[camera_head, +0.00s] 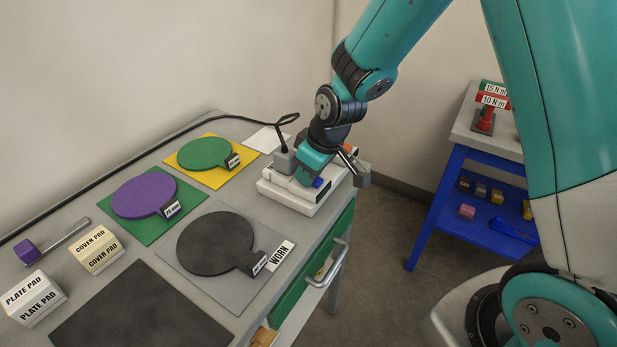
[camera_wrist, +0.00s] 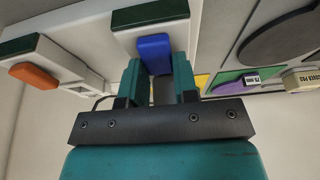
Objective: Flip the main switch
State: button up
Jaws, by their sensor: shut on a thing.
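My gripper (camera_head: 312,176) reaches down over the unit. In the wrist view my gripper (camera_wrist: 157,68) has one finger on each side of the blue piece and is shut on it. An orange switch piece (camera_wrist: 34,75) on a similar housing is at the left. The pictures show no label naming the main switch.
Green (camera_head: 204,153), purple (camera_head: 144,194) and black (camera_head: 214,243) discs lie on coloured mats left of the unit. A cover pad box (camera_head: 97,250) and a plate pad box (camera_head: 34,298) stand at left. A blue-framed table (camera_head: 462,190) is at right, with floor between.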

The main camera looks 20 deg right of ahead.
jog(key=o, duration=0.9)
jog(key=v, duration=1.7)
jog(key=shift+s+r, duration=0.1)
jog(key=shift+r, duration=0.1)
jog(key=s+a+g, duration=0.1)
jog(key=s+a, duration=0.1)
jog(key=s, duration=0.4)
jog(key=s+a+g+y, duration=0.1)
jog(key=s+a, duration=0.2)
jog(key=s, duration=0.4)
jog(key=s+a+g+y, duration=0.1)
jog(key=s+a, duration=0.2)
jog(key=s, duration=0.3)
jog(key=shift+s+a+f, duration=0.1)
jog(key=shift+s+f, duration=0.1)
jog(key=shift+s, duration=0.15)
